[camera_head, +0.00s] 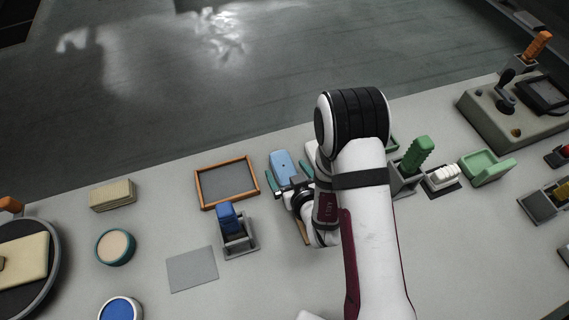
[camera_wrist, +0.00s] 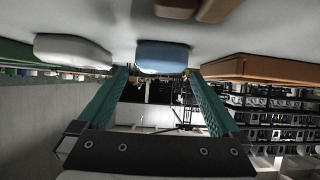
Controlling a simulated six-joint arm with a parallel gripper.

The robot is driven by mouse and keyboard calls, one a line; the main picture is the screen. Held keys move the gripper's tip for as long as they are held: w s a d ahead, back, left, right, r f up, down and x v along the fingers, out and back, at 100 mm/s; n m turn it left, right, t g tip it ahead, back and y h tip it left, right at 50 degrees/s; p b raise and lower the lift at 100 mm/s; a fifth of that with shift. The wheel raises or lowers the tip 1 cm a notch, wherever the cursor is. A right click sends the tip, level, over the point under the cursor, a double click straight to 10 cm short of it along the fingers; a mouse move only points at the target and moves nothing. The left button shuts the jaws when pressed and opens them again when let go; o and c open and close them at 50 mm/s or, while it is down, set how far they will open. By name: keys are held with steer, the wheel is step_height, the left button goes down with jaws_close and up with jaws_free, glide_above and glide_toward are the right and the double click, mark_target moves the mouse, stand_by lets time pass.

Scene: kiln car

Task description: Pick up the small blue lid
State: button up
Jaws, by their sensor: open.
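The small blue lid (camera_head: 282,160) is a light blue, flat, rounded piece lying on the grey worktop, just right of a wood-framed tray. In the wrist view the lid (camera_wrist: 162,57) lies ahead, between and beyond the fingertips. My gripper (camera_head: 287,172) has teal fingers, spread apart on either side of the lid's near end. In the wrist view my gripper (camera_wrist: 157,72) is open with nothing between the fingers. I cannot tell whether a finger touches the lid. My arm covers the worktop to the right.
The wood-framed tray (camera_head: 227,183) is close on the left; a white piece (camera_wrist: 72,50) is on the other side. A blue block in a grey holder (camera_head: 238,240) stands nearer. Green and white pieces (camera_head: 442,178) stand right of my arm. The worktop's far edge is behind the lid.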

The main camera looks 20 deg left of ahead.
steer(key=shift+x, duration=0.95)
jaws_close()
